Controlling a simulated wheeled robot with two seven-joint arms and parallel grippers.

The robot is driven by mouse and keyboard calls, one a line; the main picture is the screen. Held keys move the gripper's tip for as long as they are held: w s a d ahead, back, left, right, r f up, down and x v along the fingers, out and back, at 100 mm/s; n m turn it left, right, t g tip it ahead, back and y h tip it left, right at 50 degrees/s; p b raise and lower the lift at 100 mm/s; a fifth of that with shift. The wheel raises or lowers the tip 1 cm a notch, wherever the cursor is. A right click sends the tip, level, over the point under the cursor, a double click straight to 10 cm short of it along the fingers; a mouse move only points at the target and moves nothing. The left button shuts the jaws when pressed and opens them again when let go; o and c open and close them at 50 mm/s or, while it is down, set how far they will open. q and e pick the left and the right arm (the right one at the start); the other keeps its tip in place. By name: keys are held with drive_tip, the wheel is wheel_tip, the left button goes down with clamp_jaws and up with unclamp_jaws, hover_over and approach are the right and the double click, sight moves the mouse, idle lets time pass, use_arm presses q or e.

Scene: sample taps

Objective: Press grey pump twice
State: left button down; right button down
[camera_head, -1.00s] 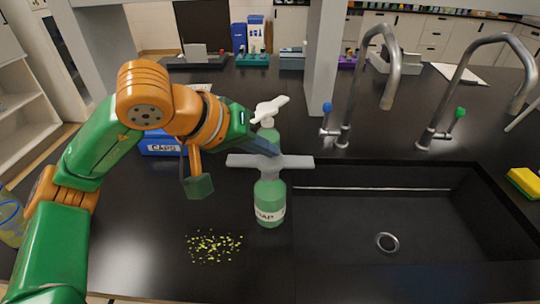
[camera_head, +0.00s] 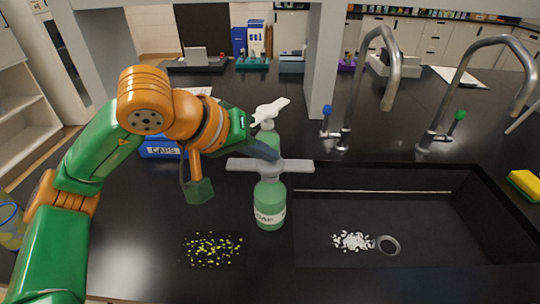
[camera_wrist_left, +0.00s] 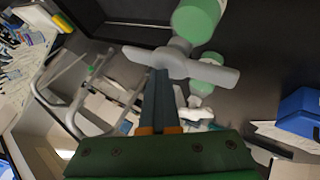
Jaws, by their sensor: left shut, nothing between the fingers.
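A green soap bottle (camera_head: 268,208) with a label stands upright at the sink's left edge. Its wide grey pump head (camera_head: 297,165) spreads to both sides at the top. My left gripper (camera_head: 272,153) is shut and empty, its fingertips at the pump head from above and behind; they appear to touch it. In the left wrist view, the shut fingers (camera_wrist_left: 159,82) meet the grey pump (camera_wrist_left: 205,72), with the green bottle (camera_wrist_left: 197,17) beyond. A second green bottle with a white spray head (camera_head: 270,108) stands behind, partly hidden by my gripper. My right gripper is not in view.
The black sink (camera_head: 440,225) lies to the right, with white bits (camera_head: 352,241) beside its drain (camera_head: 388,245). Two curved taps (camera_head: 388,80) stand behind it. Yellow-green specks (camera_head: 212,249) lie on the left counter. A blue CAPS bin (camera_head: 160,146) sits behind my arm.

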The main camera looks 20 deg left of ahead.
sight(265, 165)
use_arm(q)
drive_tip(key=shift+w+r+p, duration=0.1)
drive_tip(key=shift+r+p, duration=0.75)
drive_tip(key=shift+r, duration=0.3)
wheel_tip(265, 165, up, 5)
drive_tip(key=p, duration=0.4)
idle(2.0)
